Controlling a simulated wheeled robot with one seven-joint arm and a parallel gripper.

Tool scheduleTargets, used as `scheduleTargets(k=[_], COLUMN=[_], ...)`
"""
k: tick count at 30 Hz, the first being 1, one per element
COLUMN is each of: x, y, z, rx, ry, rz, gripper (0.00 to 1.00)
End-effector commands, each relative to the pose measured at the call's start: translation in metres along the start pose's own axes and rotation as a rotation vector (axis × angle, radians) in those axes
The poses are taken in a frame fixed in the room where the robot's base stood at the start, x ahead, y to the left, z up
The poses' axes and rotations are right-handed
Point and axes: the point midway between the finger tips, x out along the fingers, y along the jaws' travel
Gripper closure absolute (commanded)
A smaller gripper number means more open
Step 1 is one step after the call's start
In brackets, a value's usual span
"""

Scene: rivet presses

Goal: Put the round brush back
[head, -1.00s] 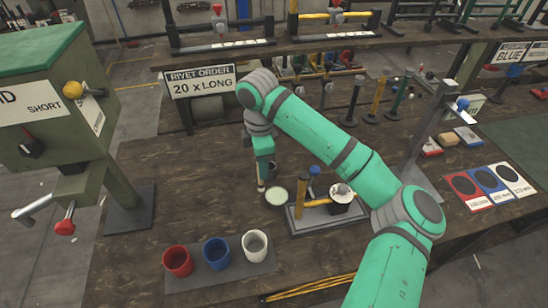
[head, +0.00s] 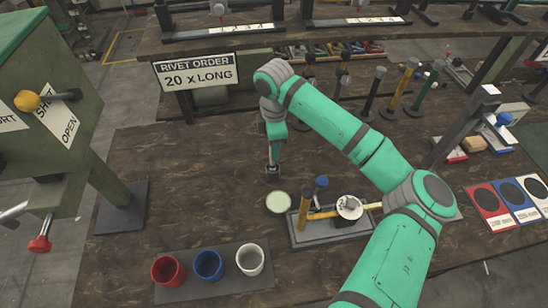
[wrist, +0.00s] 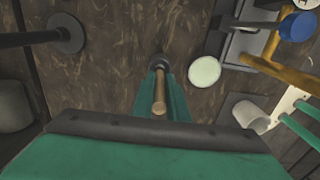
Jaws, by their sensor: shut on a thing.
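The round brush shows a wooden handle (wrist: 160,105) in the wrist view, with a dark round end (wrist: 158,62) beyond it. In the head view the handle (head: 273,153) points down to a dark cylindrical part (head: 272,173) at the bench surface. I cannot tell if this part is the brush's head or a holder around it. My gripper (head: 274,140) is shut on the handle, which stands roughly upright; its fingers also show in the wrist view (wrist: 160,88). A pale green round dish (head: 278,203) lies just right of the brush and also shows in the wrist view (wrist: 205,71).
Red (head: 167,271), blue (head: 208,265) and white (head: 250,259) cups stand at the front. A green press (head: 75,130) is at left. Bench left of the brush is clear.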

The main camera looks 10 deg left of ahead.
Motion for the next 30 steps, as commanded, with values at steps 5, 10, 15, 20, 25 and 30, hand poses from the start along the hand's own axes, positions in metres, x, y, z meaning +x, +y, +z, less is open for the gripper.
scheduleTargets(k=[5, 10, 15, 20, 25, 30], x=[0.012, 0.034, 0.042, 0.042, 0.044, 0.044], y=[0.000, 0.000, 0.000, 0.000, 0.000, 0.000], z=[0.000, 0.000, -0.001, -0.002, -0.002, -0.002], rx=[0.000, 0.000, -0.002, -0.003, -0.004, -0.003], ry=[-0.001, 0.000, 0.000, 0.000, 0.000, 0.000], rz=[0.000, -0.001, 0.001, 0.001, 0.001, 0.001], gripper=[1.00, 1.00, 1.00, 1.00, 0.75, 0.68])
